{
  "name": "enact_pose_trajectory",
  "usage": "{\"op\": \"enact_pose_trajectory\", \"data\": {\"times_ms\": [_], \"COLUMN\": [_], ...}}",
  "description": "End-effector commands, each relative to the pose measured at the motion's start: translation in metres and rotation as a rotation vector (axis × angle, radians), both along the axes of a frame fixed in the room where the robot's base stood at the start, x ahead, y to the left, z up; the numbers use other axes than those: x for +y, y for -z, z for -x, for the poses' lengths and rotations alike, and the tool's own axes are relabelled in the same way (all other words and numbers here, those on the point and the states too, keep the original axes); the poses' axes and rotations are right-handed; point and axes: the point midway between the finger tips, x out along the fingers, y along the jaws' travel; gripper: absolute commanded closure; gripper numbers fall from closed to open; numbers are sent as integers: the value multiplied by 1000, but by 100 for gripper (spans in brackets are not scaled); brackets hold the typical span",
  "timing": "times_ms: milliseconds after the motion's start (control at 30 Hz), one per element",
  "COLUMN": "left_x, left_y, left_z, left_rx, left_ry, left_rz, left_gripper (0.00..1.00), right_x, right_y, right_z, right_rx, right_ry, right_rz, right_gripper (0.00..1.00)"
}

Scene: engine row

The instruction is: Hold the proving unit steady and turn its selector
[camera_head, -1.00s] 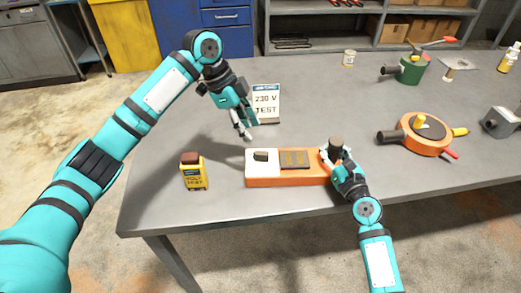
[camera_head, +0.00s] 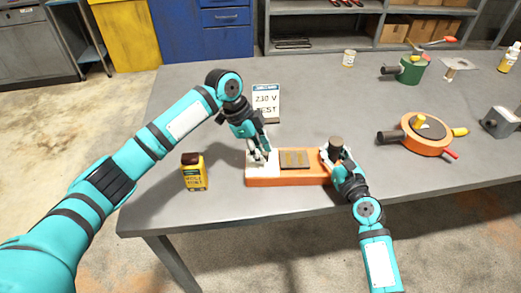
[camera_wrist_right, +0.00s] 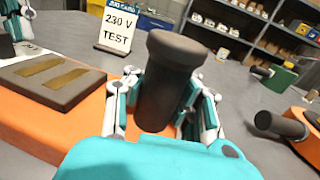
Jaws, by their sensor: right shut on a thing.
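The proving unit (camera_head: 312,181) is an orange block lying near the table's front edge. It has a white panel (camera_head: 262,171) at its left end, a dark plate with brass strips (camera_head: 295,159) in the middle and a dark round post (camera_head: 336,143) at its right end. My right gripper (camera_wrist_right: 165,110) is shut on the post (camera_wrist_right: 175,70). My left gripper (camera_head: 259,155) points down at the white panel, over the spot of the black selector. Its fingers hide the selector, and whether they grip it cannot be told.
A yellow voltage tester (camera_head: 194,173) stands left of the unit. A "230 V TEST" sign (camera_head: 266,101) stands behind it. An orange device (camera_head: 422,134), a green device (camera_head: 410,69) and a grey block (camera_head: 500,122) are on the right. The table between is clear.

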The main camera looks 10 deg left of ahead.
Motion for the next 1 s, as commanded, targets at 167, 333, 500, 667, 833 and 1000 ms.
{"op": "enact_pose_trajectory", "data": {"times_ms": [167, 333, 500, 667, 833, 1000], "left_x": [0, 0, 0, 0, 0, 0], "left_y": [0, 0, 0, 0, 0, 0], "left_z": [0, 0, 0, 1, 1, 2], "left_rx": [0, 0, 0, 0, -1, -1], "left_ry": [0, 0, -14, -69, -178, -316], "left_rz": [0, 0, 0, -1, 0, 0], "left_gripper": [98, 100, 100, 100, 100, 100], "right_x": [0, 0, 0, 0, 0, 0], "right_y": [0, 0, 0, 0, 0, 0], "right_z": [0, 0, 0, 0, 0, 0], "right_rx": [0, 1, 1, 1, 1, 1], "right_ry": [0, 0, 0, 0, 0, -1], "right_rz": [0, 0, 0, 0, 0, 0], "right_gripper": [100, 100, 100, 100, 100, 100]}}
